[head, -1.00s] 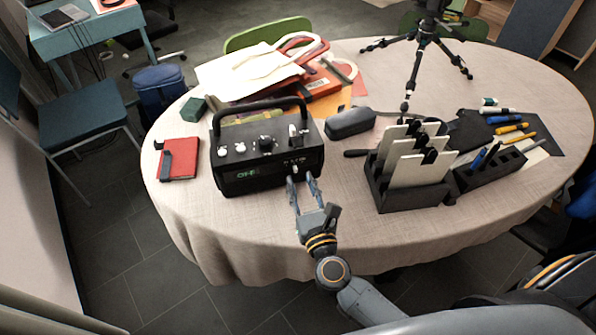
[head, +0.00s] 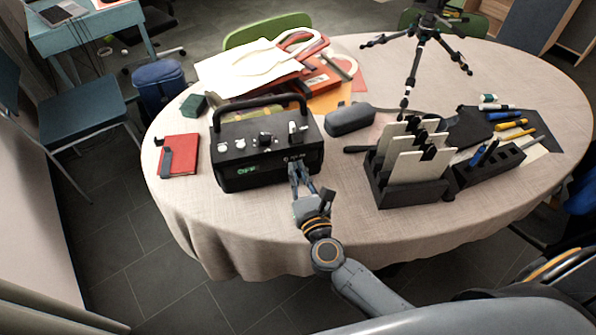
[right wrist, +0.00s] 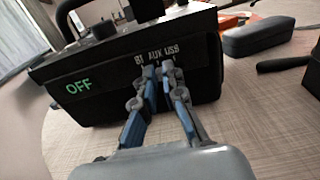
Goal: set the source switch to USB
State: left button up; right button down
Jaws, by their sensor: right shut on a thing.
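A black radio-like box (head: 230,175) with a top handle, white and black knobs and a green OFF display (head: 247,170) stands on the table. In the right wrist view the box's front (right wrist: 100,108) carries the labels BT, AUX and USB (right wrist: 157,54). My right gripper (head: 299,168) is at the lower right of that front, also seen in the right wrist view (right wrist: 159,72). Its fingertips are shut on the small source switch just below the labels, around AUX. The fingers mostly hide the switch, so I cannot tell its exact setting. My left gripper is out of view.
The round table's cloth (head: 270,225) is clear in front of the box. A red notebook (head: 180,153) lies left of it. A dark case (head: 350,119) and a black rack (head: 405,190) with white plates stand to the right. A tripod (head: 418,60) stands behind.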

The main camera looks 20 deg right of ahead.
jog(key=shift+d, duration=1.2)
jog(key=c, duration=1.4)
grip_release()
jog(key=shift+d, duration=0.1)
jog(key=shift+c, duration=0.2)
jog(key=s, duration=1.2)
jog(key=shift+s+a, duration=0.1)
jog(key=shift+a, duration=0.15)
